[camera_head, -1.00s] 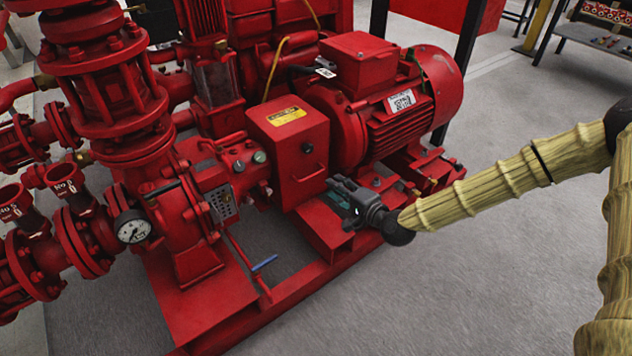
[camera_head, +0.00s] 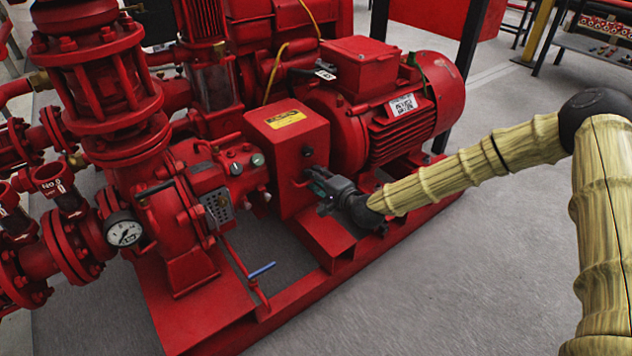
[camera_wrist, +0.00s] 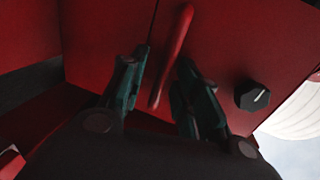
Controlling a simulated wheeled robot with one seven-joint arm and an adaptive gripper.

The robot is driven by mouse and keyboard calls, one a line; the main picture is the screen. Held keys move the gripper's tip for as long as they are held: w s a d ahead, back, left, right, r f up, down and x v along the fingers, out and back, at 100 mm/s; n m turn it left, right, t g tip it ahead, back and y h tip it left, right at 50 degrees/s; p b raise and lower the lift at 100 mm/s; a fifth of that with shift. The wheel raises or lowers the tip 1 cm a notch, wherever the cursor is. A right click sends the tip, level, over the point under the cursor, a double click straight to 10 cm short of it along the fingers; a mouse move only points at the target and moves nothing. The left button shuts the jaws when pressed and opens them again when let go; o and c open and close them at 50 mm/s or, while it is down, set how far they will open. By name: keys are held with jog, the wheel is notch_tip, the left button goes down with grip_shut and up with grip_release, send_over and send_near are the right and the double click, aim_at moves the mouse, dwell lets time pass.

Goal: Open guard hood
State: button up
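The guard hood is a red box (camera_head: 288,150) with a yellow label, between the pump and the motor in the head view. It looks closed. Its red bar handle (camera_wrist: 172,55) stands out from the hood face in the wrist view. My gripper (camera_head: 318,192) is at the handle on the hood's front. In the wrist view my gripper (camera_wrist: 160,88) has its two teal fingers apart, one on each side of the handle. A gap shows on the left side; the right finger is close to the handle. I cannot tell whether it touches.
A black knob (camera_wrist: 251,96) sits on the hood to the right of the handle. The red motor (camera_head: 400,105) stands behind and right. A gauge (camera_head: 123,230) and pump pipes are at left. The grey floor (camera_head: 440,290) in front is clear.

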grip_shut()
jog(key=shift+r, duration=0.15)
